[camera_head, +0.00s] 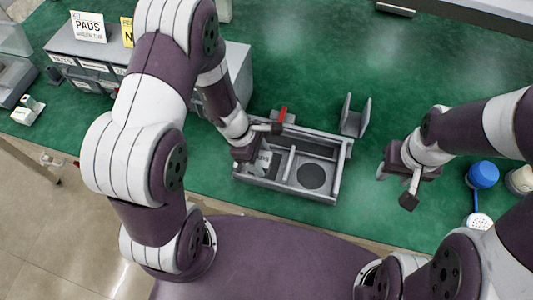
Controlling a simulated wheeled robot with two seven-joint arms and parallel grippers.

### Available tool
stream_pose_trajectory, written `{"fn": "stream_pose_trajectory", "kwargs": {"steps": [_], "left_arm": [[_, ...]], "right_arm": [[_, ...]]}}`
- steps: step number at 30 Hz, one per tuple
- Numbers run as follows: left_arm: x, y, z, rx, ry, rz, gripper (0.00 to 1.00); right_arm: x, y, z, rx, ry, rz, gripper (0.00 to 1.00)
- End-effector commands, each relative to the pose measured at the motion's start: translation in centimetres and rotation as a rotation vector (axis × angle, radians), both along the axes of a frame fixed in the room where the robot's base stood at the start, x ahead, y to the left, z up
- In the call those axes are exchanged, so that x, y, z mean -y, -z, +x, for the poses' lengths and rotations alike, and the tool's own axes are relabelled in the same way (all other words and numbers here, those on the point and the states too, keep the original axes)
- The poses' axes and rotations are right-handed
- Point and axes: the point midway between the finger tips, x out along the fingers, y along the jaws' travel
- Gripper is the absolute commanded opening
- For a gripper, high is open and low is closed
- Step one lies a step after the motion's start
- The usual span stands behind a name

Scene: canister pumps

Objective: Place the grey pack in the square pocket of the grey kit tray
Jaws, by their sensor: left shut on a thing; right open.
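The grey kit tray (318,196) sits on the green table in front of me. It has a round dark recess (311,177) in its right part and walled compartments to the left. My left gripper (262,146) reaches down over the tray's left part and is shut on the grey pack (264,162). The pack shows pale markings and is low at the left compartment; its upper part is hidden by the gripper. I cannot tell whether it touches the tray floor. My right gripper (396,186) is open and empty, to the right of the tray.
A red piece (283,114) shows at the tray's back edge. A grey upright holder (355,117) stands behind its right corner. A blue-capped item (482,175) and a white perforated head (479,222) are at the right. A grey drawer cabinet (92,62) stands back left. The back-middle table is clear.

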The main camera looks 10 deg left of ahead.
Motion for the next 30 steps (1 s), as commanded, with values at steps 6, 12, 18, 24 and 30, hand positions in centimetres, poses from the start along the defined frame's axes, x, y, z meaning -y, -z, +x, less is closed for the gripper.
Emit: {"fn": "stream_pose_trajectory", "kwargs": {"steps": [6, 12, 18, 24, 30], "left_arm": [[0.5, 2.1, 3.5, 0.0, 0.001, 0.0, 0.26], [0.5, 5.6, 3.7, -0.002, 0.001, 0.0, 0.26], [0.5, 6.2, 3.7, 0.002, 0.001, 0.0, 0.26], [0.5, 6.6, 3.7, 0.001, 0.002, 0.0, 0.26], [0.5, 6.5, 3.7, 0.001, 0.002, 0.0, 0.83]], "right_arm": [[0.0, -0.9, 0.0, 0.0, 0.0, 0.0, 0.43], [0.0, -0.5, 0.0, 0.0, 0.0, 0.0, 0.43], [0.0, -0.5, 0.0, 0.0, 0.0, 0.0, 0.43], [0.0, -0.1, 0.0, 0.0, 0.0, 0.0, 0.43], [0.0, -0.2, 0.0, 0.0, 0.0, 0.0, 0.43]]}}
